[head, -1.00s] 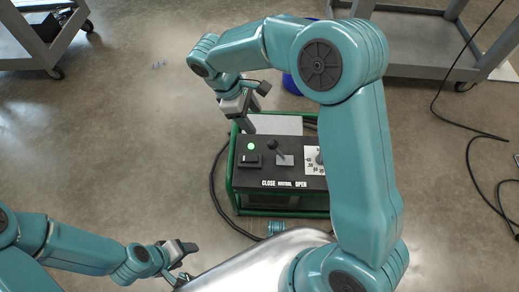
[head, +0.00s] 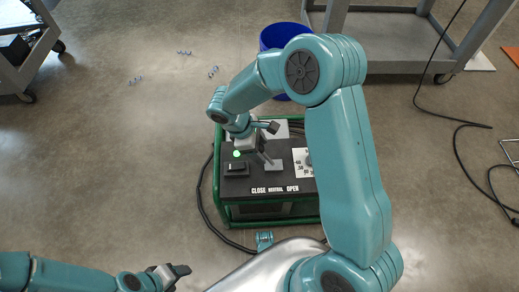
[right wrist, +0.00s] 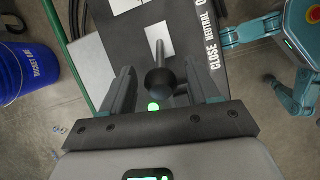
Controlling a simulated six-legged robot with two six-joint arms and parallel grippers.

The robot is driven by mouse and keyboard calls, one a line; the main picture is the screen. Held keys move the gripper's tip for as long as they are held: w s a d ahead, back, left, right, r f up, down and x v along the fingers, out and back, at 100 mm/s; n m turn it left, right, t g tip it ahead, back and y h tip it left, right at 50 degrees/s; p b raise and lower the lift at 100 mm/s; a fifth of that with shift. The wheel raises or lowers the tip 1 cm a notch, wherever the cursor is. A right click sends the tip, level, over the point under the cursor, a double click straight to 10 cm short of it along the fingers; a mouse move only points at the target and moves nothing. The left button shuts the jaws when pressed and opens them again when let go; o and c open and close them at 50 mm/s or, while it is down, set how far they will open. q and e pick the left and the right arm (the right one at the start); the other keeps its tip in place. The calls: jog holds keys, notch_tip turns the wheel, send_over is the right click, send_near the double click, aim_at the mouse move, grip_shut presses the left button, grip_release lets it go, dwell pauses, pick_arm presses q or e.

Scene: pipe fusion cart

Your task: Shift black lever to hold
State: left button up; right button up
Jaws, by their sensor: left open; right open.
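The black lever has a ball knob (right wrist: 160,82) on a thin shaft that rises from a light plate (right wrist: 158,40) on the black control panel (head: 236,186). In the head view my right gripper hides most of the lever. My right gripper (head: 268,142) is open over the panel, and in the right wrist view its two fingers stand on either side of the knob, with gaps visible. The panel reads CLOSE, NEUTRAL, OPEN; I see no "hold" label. The shaft's base lies across from NEUTRAL. My left gripper (head: 182,271) is open and empty, low at the front left.
A blue bucket (head: 271,42) and a grey cart (head: 392,58) stand behind.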

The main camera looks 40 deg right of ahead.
jog(key=shift+f, duration=0.15)
grip_shut()
jog(key=d+y+p, duration=0.1)
jog(key=s+d+r+t+y, duration=0.1)
jog(key=s+d+y+p, duration=0.1)
jog(key=shift+s+d+r+t+p, duration=0.1)
jog(key=shift+d+r+t+p, duration=0.15)
jog(key=shift+t+p, duration=0.15)
jog(key=shift+s+d+f+t+y+p, duration=0.2)
jog(key=shift+d+f+t+y+p, duration=0.15)
jog(key=shift+y, duration=0.35)
jog(key=shift+r, duration=0.1)
grip_release()
